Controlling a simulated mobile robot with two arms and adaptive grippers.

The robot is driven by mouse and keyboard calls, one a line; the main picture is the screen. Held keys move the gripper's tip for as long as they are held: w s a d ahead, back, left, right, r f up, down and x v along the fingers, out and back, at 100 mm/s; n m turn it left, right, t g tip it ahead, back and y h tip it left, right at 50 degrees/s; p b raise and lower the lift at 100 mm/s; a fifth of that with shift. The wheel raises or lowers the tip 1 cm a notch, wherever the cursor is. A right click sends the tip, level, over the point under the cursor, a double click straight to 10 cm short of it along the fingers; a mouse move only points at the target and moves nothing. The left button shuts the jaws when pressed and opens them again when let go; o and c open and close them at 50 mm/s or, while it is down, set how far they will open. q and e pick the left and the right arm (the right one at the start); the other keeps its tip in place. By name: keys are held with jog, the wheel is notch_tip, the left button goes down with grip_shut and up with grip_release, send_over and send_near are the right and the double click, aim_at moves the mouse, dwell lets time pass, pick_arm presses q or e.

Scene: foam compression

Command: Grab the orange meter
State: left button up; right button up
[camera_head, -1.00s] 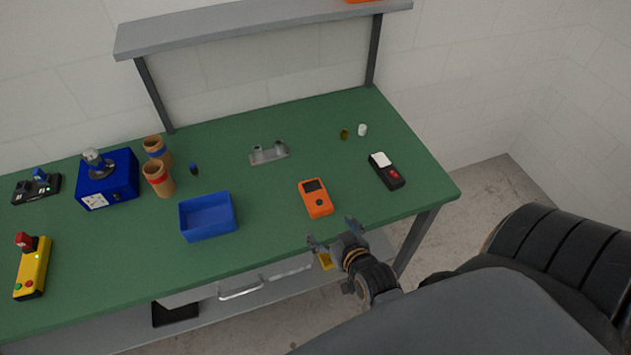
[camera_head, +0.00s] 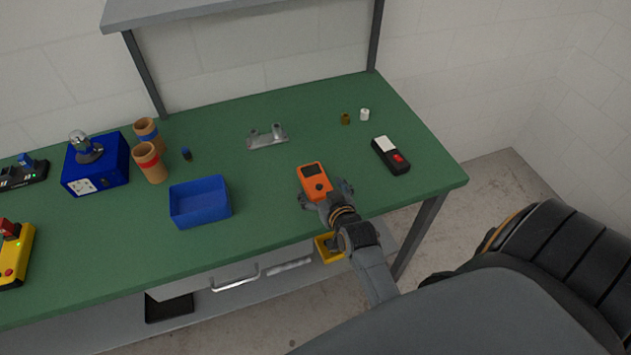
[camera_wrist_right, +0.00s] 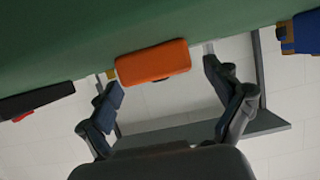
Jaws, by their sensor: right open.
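The orange meter (camera_head: 314,180) lies on the green table near its front edge, with a dark screen and a round dark button. In the right wrist view the meter (camera_wrist_right: 153,62) shows as an orange block between the two spread fingers. My right gripper (camera_head: 326,195) is open at the near end of the meter, one finger on each side. In the wrist view the right gripper (camera_wrist_right: 160,80) shows a gap on the right between finger and meter; whether the left finger touches it I cannot tell. My left gripper is not in view.
A black device with a red button (camera_head: 391,155) lies right of the meter. A blue bin (camera_head: 201,202) stands to the left, and a grey metal bracket (camera_head: 267,137) lies behind. The green table (camera_head: 265,190) is bare between bin and meter.

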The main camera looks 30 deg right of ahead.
aim_at(319, 185)
jog(key=b+x, duration=0.1)
jog(key=x, duration=0.2)
jog(key=shift+s+f+b, duration=0.1)
jog(key=shift+b, duration=0.25)
jog(key=shift+w+d+f, duration=0.1)
jog(key=shift+w, duration=0.4)
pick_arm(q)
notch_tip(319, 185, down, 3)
pick_arm(e)
jog(key=shift+s, duration=0.1)
jog(key=shift+c, duration=0.7)
jog(key=c, duration=1.3)
jog(key=shift+o, duration=0.2)
jog(key=shift+r, duration=0.2)
